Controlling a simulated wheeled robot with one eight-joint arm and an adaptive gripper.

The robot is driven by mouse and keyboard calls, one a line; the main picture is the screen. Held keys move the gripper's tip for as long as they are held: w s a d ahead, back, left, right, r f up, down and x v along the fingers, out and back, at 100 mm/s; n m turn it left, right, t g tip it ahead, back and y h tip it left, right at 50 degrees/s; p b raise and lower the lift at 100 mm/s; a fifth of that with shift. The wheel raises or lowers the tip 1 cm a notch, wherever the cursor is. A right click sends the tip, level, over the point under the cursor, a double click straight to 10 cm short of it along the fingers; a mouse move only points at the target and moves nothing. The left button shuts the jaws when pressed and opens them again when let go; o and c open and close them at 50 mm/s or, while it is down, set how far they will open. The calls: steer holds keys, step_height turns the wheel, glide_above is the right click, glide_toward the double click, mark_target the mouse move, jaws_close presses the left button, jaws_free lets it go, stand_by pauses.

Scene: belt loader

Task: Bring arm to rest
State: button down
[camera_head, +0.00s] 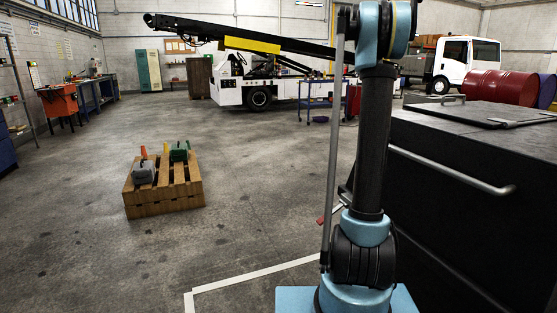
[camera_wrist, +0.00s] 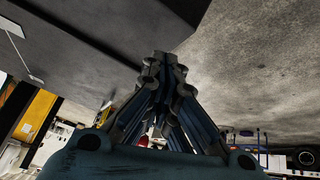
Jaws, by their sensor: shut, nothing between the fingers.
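My arm (camera_head: 374,140) stands upright in the head view, a dark link with blue joints, rising past the top edge of the picture. Its end is out of that view. In the wrist view my gripper (camera_wrist: 163,62) shows with its dark fingers drawn together at the tips. Nothing shows between the fingers. The fingers appear against grey surfaces, touching nothing that I can see.
A black cabinet (camera_head: 480,170) with a metal handle stands close on the right. A wooden pallet stack (camera_head: 165,198) with a few items sits left on the floor. The belt loader (camera_head: 285,92) and a white truck (camera_head: 465,62) stand behind.

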steer(key=s+a+f+n+y, duration=0.1)
steer(key=s+a+f+n, duration=0.1)
steer(key=s+a+f, duration=0.5)
steer(key=s+a+f+n+y, duration=0.1)
steer(key=s+a+f, duration=0.25)
steer(key=s, duration=0.75)
steer(key=s+a+f+n+y, duration=0.1)
steer(key=s+a+f+n, duration=0.1)
steer(key=s+a+f, duration=0.6)
steer(key=s+a+f+n+y, duration=0.1)
steer(key=s+a+f+n, duration=0.1)
steer(key=s+f, duration=0.9)
steer(key=s+a+f+n+g+y, duration=0.1)
steer(key=s+a+f, duration=0.4)
steer(key=s+f, duration=0.7)
steer(key=s+n, duration=0.1)
steer(key=s, duration=0.3)
steer(key=shift+a+f+y, duration=0.15)
steer(key=shift+f+y, duration=0.05)
steer(key=shift+y, duration=0.1)
steer(key=shift+w, duration=0.1)
steer(key=shift+w+f, duration=0.2)
steer(key=shift+w, duration=0.25)
